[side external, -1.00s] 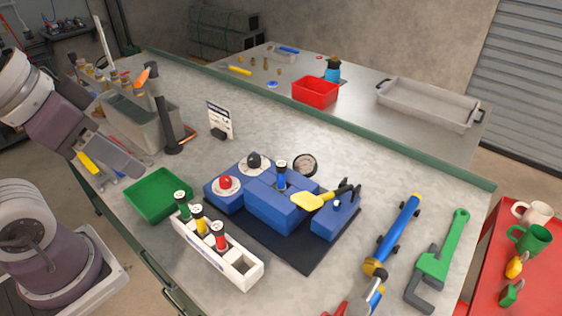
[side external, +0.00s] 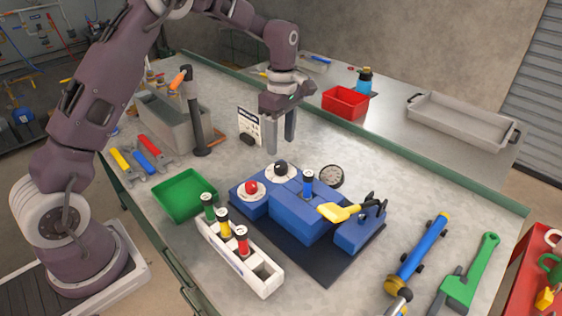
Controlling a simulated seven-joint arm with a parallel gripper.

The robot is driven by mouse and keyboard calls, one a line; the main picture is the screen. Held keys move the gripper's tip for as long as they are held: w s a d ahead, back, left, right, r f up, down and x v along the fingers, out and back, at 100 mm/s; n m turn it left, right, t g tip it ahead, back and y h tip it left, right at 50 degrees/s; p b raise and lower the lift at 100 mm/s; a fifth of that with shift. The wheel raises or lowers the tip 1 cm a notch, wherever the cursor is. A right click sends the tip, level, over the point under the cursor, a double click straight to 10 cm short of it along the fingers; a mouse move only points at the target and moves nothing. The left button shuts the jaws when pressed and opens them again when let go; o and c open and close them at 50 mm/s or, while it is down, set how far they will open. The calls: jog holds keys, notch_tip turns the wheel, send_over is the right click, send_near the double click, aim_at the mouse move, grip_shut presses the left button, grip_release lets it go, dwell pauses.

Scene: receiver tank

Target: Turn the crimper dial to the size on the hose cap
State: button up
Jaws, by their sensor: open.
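The blue crimper (side external: 293,220) sits on a dark mat in the middle of the bench. On its left part are a white dial with a black knob (side external: 281,167) and a white dial with a red knob (side external: 251,187). Their markings are too small to read. A blue hose piece (side external: 308,186) stands upright in the crimper, with a pale cap (side external: 308,173) whose print I cannot read. My gripper (side external: 281,145) is open and empty, pointing down above and behind the black knob, apart from it.
A white rack (side external: 240,262) holds green, yellow and red capped pieces in front. A yellow lever (side external: 338,212) and a round gauge (side external: 332,176) are at the crimper. A printed card (side external: 249,122) stands behind. A green tray (side external: 185,194) lies left.

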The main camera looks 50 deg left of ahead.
aim_at(281, 164)
notch_tip(281, 164, down, 8)
jog(key=shift+r, duration=0.25)
grip_shut()
